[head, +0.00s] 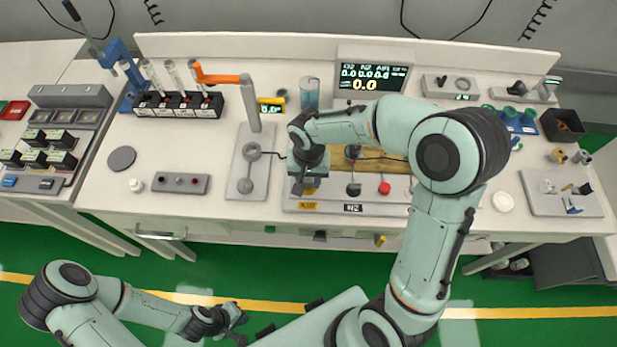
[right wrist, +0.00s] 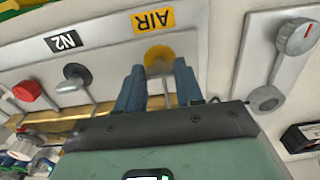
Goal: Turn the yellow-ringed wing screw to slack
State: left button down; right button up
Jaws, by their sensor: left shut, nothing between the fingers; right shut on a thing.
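The yellow-ringed wing screw (right wrist: 158,54) is on the pale panel beside the yellow AIR label (right wrist: 153,20) in the right wrist view. My right gripper (right wrist: 158,76) is shut on this screw. In the head view the right gripper (head: 304,186) comes down on the panel just behind the AIR label (head: 308,206), and the arm covers most of the screw. My left gripper (head: 238,323) is shut and empty, low over the green floor in front of the bench.
A black knob (right wrist: 76,74) by the N2 label and a red knob (right wrist: 27,91) stand beside the screw. A grey plate with a post (head: 254,110) and orange arm stands left of the panel. A display (head: 372,77) is behind. The bench's front left is mostly clear.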

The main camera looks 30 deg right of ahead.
pick_arm(q)
jog(key=shift+s+f, duration=0.1)
pick_arm(e)
jog(key=shift+n, duration=0.3)
jog(key=n, duration=0.2)
jog(key=shift+n+b, duration=0.3)
jog(key=n, duration=0.4)
jog(key=shift+n, duration=0.3)
jog(key=n, duration=0.4)
pick_arm(q)
jog(key=shift+s+f, duration=0.15)
jog(key=shift+f, duration=0.05)
pick_arm(e)
jog(key=shift+n, duration=2.1)
jog(key=o, duration=1)
jog(key=shift+o, duration=0.2)
jog(key=shift+r, duration=0.15)
